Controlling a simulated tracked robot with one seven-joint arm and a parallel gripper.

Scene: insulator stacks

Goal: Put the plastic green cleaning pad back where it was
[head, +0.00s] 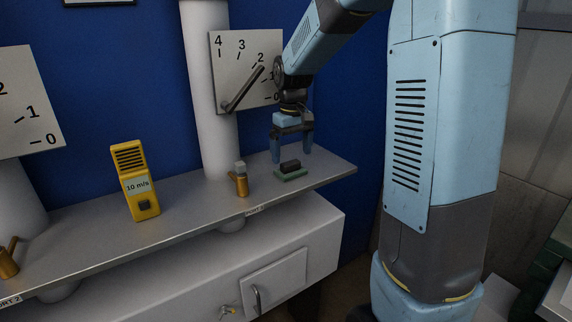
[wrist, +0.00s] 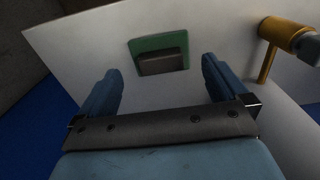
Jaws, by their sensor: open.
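The green cleaning pad (head: 291,175) lies flat on the grey shelf near its right end, with a dark block-shaped grip (head: 290,166) on top. In the wrist view the green pad (wrist: 138,47) and its dark grip (wrist: 163,61) lie ahead of the fingers, roughly centred between them. My gripper (head: 292,158) points down, with its blue fingers apart and empty, just above and around the pad's place in the head view. In the wrist view my gripper (wrist: 162,80) shows both fingers spread, with nothing between them. I cannot tell whether a finger touches the pad.
A brass valve (head: 241,184) stands on the shelf (head: 190,208) just left of the pad; it also shows in the wrist view (wrist: 268,60). A yellow meter (head: 135,183) reading 10 m/s stands farther left. A dial plate (head: 232,70) with a lever is behind. The shelf's right edge is close.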

